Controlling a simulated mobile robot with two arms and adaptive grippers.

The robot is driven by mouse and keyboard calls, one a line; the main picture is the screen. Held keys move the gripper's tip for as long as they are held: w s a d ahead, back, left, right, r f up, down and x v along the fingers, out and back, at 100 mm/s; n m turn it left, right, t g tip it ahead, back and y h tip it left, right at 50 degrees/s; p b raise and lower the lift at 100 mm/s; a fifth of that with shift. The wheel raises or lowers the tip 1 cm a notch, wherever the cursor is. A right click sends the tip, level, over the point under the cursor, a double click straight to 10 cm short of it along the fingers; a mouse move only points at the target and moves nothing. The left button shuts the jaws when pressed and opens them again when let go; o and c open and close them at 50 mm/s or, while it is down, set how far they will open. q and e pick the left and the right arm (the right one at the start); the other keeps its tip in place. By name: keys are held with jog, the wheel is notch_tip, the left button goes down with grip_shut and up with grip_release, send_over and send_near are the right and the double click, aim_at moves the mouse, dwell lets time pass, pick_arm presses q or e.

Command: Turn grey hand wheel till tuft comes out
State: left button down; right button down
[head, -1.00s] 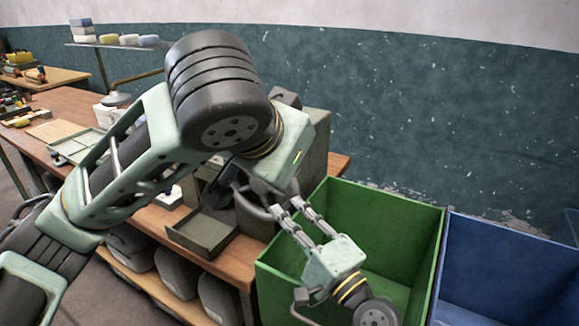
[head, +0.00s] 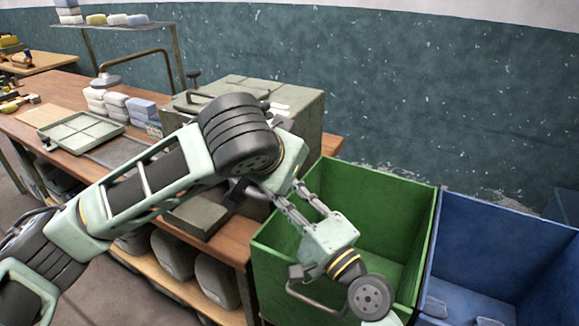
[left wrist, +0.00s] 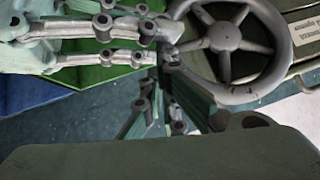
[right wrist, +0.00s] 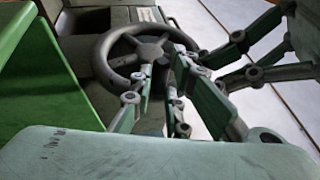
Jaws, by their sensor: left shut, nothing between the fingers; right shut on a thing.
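The grey hand wheel (left wrist: 225,38) is on the front of the grey-green machine (head: 285,100). The wheel also shows in the right wrist view (right wrist: 112,62), but in the head view my left arm hides most of it. My right gripper (right wrist: 165,68) is shut on the wheel's rim. In the head view my right gripper (head: 285,193) reaches in over the green bin. My left gripper (left wrist: 163,78) is shut and empty, close beside the rim and the right gripper's fingers. I cannot tell whether it touches the wheel. No tuft can be made out at the machine.
A green bin (head: 395,185) and a blue bin (head: 500,215) stand right of the workbench (head: 62,88). Small grey-blue pieces lie in the blue bin. A flat tray (head: 82,132) and stacked blocks (head: 117,105) sit on the bench. Grey sacks (head: 172,252) fill the lower shelf.

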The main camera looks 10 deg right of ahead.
pick_arm(q)
jog(key=shift+f, duration=0.85)
